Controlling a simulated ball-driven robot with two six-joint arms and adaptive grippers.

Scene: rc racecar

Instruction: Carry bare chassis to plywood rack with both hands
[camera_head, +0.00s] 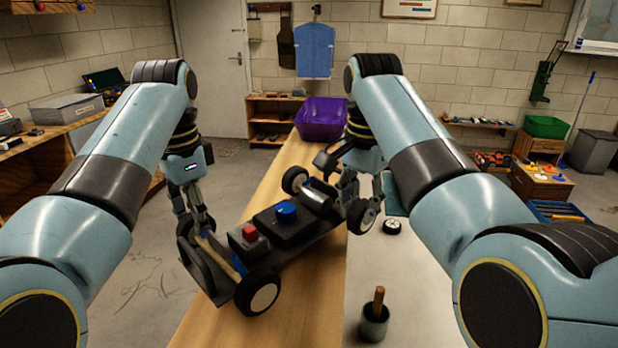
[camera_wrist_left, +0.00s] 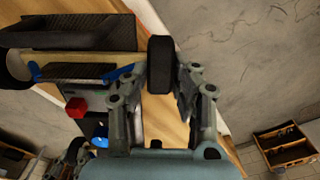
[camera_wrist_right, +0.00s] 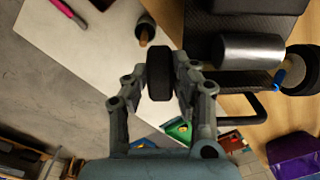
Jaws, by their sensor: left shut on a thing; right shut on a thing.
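The bare chassis (camera_head: 300,237) is a long dark plate with wheels, a red block, a blue knob and a silver cylinder. It appears level with or just above the wooden bench; I cannot tell whether it touches. My left gripper (camera_head: 197,228) is shut on a black wheel at the chassis's left end, and the wheel shows between its fingers in the left wrist view (camera_wrist_left: 160,65). My right gripper (camera_head: 352,205) is shut on a wheel at the other end, also seen in the right wrist view (camera_wrist_right: 159,72). The plywood rack cannot be told for certain.
A purple bin (camera_head: 322,120) stands at the bench's far end. A low wooden shelf (camera_head: 272,103) stands by the back wall. The bench's near part (camera_head: 215,325) is clear.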

